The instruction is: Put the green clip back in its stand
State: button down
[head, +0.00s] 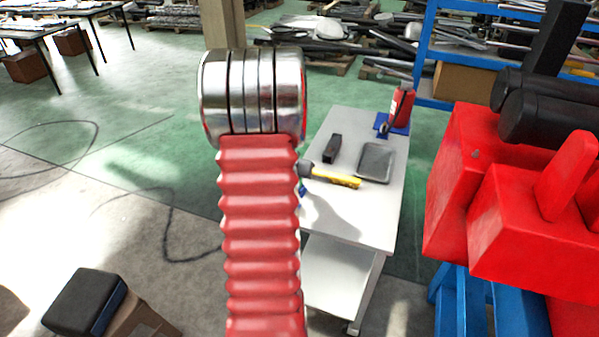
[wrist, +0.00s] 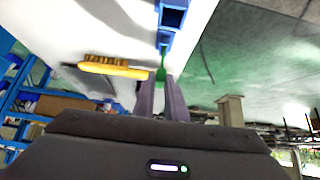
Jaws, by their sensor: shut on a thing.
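In the wrist view, the green clip (wrist: 161,73) is between the tips of my gripper (wrist: 163,92), which is shut on it. A blue stand (wrist: 172,18) is just beyond the clip at the top of that view, with a square opening facing the camera. The clip's far end lines up with the lower blue part of the stand; I cannot tell whether they touch. In the head view, my red arm hides the gripper and clip. A small blue piece, possibly the stand, shows beside the arm at the table's left edge.
The white table (head: 345,215) holds a yellow-handled brush (head: 338,177), a dark block (head: 332,149), a grey tray (head: 376,161) and a red bottle (head: 402,103) on a blue base. The brush (wrist: 115,70) lies left of the clip in the wrist view. Large red blocks (head: 520,215) stand at right.

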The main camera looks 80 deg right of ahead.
jog(key=shift+f, duration=0.25)
jog(key=shift+f, duration=0.4)
jog(key=shift+f, duration=0.2)
jog(key=c, duration=1.7)
grip_release()
jog(key=shift+v, duration=2.55)
jog(key=shift+v, duration=6.85)
